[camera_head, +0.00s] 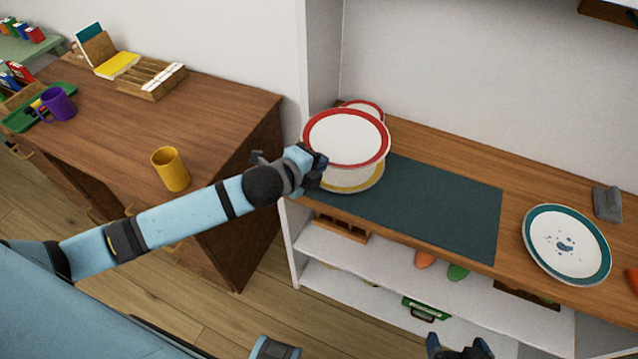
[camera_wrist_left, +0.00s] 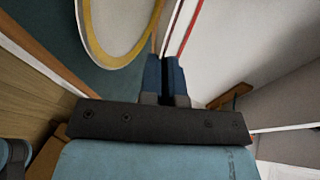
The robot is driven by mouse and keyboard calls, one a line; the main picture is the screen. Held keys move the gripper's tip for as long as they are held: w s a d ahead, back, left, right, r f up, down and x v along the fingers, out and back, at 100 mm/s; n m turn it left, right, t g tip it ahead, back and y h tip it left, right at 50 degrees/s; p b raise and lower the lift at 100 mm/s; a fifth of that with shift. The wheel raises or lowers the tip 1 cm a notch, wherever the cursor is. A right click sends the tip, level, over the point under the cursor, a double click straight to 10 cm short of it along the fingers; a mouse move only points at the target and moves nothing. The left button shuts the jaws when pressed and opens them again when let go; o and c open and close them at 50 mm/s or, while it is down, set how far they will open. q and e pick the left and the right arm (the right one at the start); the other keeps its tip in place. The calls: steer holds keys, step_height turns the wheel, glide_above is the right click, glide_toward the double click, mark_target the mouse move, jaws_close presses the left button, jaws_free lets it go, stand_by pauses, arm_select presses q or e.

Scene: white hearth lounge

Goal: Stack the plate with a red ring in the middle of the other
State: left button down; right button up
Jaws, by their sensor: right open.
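My left gripper (camera_head: 318,164) is shut on the rim of a white plate with a red ring (camera_head: 346,138). It holds this plate raised above the counter, over a white plate with a yellow ring (camera_head: 360,189). The yellow-ringed plate lies on the dark mat and is partly hidden by the held plate. In the left wrist view the left fingers (camera_wrist_left: 167,75) close on the red-edged rim, with the yellow-ringed plate (camera_wrist_left: 122,60) apart at the upper left. My right gripper (camera_head: 458,346) is open at the bottom edge, only partly in view.
Another red-ringed item (camera_head: 367,107) stands behind the held plate, mostly hidden. A teal-ringed plate (camera_head: 567,244) lies on the counter at the right. The dark mat (camera_head: 440,208) is bare right of the plates. A yellow mug (camera_head: 171,170) stands on the left desk.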

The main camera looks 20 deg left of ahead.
mark_target(317, 193)
arm_select(q)
step_height(317, 193, down, 4)
steer(key=shift+r, duration=0.15)
step_height(317, 193, down, 4)
steer(key=shift+r+b, duration=0.25)
steer(key=shift+b, duration=0.2)
steer(key=shift+s, duration=0.1)
steer(key=c, duration=1.3)
jaws_free()
steer(key=shift+f, duration=0.2)
steer(key=shift+c, duration=0.2)
steer(key=shift+r, duration=0.1)
